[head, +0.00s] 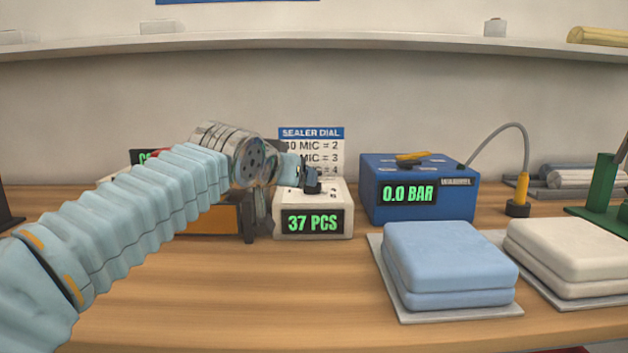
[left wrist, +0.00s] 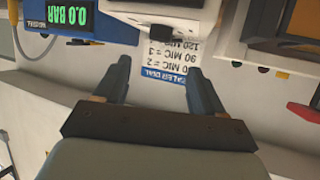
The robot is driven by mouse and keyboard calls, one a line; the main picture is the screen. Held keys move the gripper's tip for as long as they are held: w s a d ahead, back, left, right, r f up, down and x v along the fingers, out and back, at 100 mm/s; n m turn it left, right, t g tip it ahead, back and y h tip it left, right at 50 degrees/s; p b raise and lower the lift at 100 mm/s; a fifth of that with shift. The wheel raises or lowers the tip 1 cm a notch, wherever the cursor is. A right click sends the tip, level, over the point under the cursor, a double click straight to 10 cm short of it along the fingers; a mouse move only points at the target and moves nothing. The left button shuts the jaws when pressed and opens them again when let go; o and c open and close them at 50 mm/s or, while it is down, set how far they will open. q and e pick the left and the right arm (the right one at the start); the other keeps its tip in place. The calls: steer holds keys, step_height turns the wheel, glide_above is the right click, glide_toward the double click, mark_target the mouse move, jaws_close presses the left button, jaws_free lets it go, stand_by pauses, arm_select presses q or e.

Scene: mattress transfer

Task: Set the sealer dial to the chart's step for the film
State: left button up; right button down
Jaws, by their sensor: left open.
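The sealer dial chart (head: 312,134) stands behind the counter box, partly hidden by my left arm. In the left wrist view the chart (left wrist: 165,72) is upside down; it reads 90 MIC = 3, with a line ending in = 2 and a cut-off 120 MIC line. An orange and dark machine (head: 208,220), possibly the sealer, is mostly behind my left arm; I cannot make out its dial. My left gripper (left wrist: 157,78) is open and empty, its fingers apart in front of the chart. In the head view it is above the counter box. My right gripper is not in view.
The white counter box (head: 343,195) reads 37 PCS and has a black knob (left wrist: 166,33) on top. A blue box (head: 369,200) reads 0.0 BAR. Blue (head: 450,255) and white (head: 570,250) folded pads lie at right. The front middle of the wooden table (head: 250,305) is clear.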

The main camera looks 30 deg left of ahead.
arm_select(q)
steer(key=p+x, duration=0.1)
steer(key=x, duration=1.1)
steer(key=shift+f, duration=0.15)
